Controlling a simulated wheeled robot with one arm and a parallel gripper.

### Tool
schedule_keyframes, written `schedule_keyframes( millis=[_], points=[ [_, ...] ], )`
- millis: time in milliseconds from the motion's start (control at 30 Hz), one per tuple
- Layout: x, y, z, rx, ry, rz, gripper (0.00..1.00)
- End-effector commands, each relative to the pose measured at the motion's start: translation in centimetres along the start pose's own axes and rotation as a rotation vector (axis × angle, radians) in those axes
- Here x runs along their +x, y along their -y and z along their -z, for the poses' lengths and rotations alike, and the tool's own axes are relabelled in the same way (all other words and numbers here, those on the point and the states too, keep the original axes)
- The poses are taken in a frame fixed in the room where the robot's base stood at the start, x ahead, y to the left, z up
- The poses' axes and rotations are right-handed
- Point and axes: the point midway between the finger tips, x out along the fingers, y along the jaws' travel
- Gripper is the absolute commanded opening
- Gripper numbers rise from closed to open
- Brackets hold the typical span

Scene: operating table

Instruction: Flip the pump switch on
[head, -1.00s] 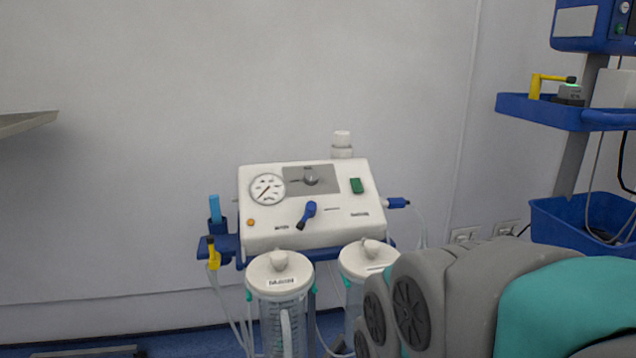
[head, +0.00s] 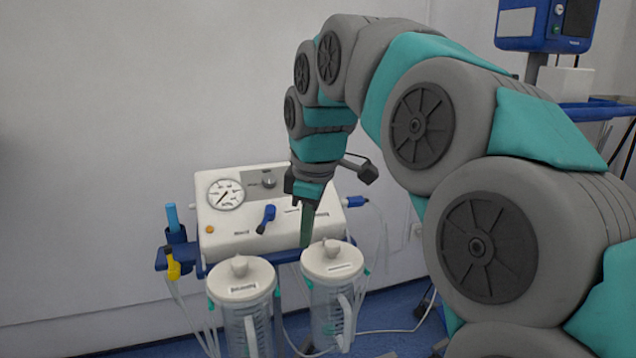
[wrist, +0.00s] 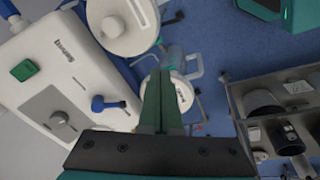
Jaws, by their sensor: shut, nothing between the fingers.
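The pump is a white box (head: 222,238) with a gauge (head: 226,194), a grey knob (head: 268,181) and a blue lever (head: 266,218) on its sloped face. The green rocker switch (wrist: 24,70) shows at the left of the wrist view, on the pump face; in the head view my arm hides it. I cannot tell which way it is tipped. My gripper (head: 305,243) is shut and empty, fingers pointing down before the right part of the pump, above the right canister. In the wrist view my gripper (wrist: 160,72) is to the right of the pump face, apart from the switch.
Two white-lidded canisters, left (head: 240,279) and right (head: 332,262), hang below the pump. A grey tray with containers (wrist: 243,105) is at the wrist view's right. Tubes hang below.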

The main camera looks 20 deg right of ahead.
Motion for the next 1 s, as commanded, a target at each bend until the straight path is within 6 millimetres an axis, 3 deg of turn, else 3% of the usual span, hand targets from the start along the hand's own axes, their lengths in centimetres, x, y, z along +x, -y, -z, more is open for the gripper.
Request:
schedule_keyframes(
  millis=[267,600,800,1000],
  points=[
    [-3.6,-6.9,1.7,-0.197,-0.049,-0.086,0.0],
    [-7.1,-14.0,1.8,-0.406,-0.064,-0.195,0.0],
    [-8.6,-16.9,1.1,-0.497,-0.056,-0.249,0.0],
    [-9.1,-18.2,0.7,-0.544,-0.045,-0.276,0.0]
  ],
)
